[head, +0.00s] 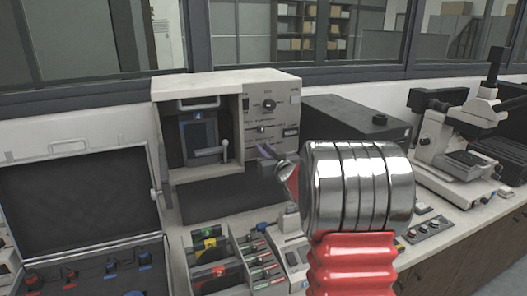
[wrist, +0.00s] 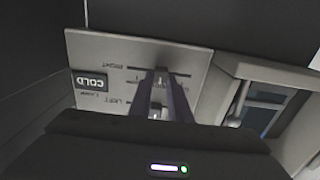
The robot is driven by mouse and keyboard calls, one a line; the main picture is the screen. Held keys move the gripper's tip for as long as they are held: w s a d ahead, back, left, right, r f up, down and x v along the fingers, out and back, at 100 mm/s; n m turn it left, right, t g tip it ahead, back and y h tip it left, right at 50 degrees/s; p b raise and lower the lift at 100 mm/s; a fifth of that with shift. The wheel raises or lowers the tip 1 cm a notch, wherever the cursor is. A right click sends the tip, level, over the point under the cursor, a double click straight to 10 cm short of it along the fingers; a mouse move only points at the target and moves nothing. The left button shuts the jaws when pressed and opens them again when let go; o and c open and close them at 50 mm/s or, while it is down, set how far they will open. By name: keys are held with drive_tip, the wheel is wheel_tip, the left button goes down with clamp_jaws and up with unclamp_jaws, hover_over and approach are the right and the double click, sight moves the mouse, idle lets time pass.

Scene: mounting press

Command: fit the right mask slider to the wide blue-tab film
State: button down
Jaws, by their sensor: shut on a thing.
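The mounting press (head: 273,88) stands open on the bench, with its control panel to the right of its opening. A dark framed film with a blue tab (head: 199,116) is inside the opening; part of this bluish window shows in the wrist view (wrist: 262,112). My gripper (head: 266,151) reaches the panel's lower part. In the wrist view, upside down, my gripper (wrist: 161,76) is shut on the right mask slider (wrist: 162,73), at the slot labelled RIGHT. The left slider (wrist: 157,104) shows between the fingers at the slot labelled LEFT.
A COLD display (wrist: 90,82) is beside the sliders. An open black case (head: 75,195) lies left, a film tray (head: 222,258) is below the press, and a microscope (head: 460,145) stands right.

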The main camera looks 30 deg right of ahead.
drive_tip(key=c, duration=1.9)
unclamp_jaws()
drive_tip(key=s, duration=0.4)
drive_tip(key=s+a, duration=0.1)
drive_tip(key=s, duration=0.4)
drive_tip(key=s+a, duration=0.1)
drive_tip(key=s, duration=0.3)
drive_tip(key=shift+s+a, duration=0.25)
drive_tip(key=shift+s, duration=0.05)
drive_tip(key=s+a+f+g+y, duration=0.1)
drive_tip(key=s+a+g, duration=0.3)
drive_tip(key=s+a, duration=0.4)
drive_tip(key=s+a+f+n+g+y, duration=0.1)
drive_tip(key=s+a+f+g, duration=0.3)
drive_tip(key=s+a, duration=0.5)
drive_tip(key=s+a+f+n+g+y, duration=0.1)
drive_tip(key=s+a+g, duration=0.3)
drive_tip(key=s+a, duration=0.5)
drive_tip(key=shift+s+a+f, duration=0.1)
drive_tip(key=shift+a+f, duration=0.25)
drive_tip(key=shift+a, duration=0.55)
drive_tip(key=shift+s+a+f, duration=0.1)
drive_tip(key=shift+a+f, duration=0.2)
drive_tip(key=shift+a, duration=0.55)
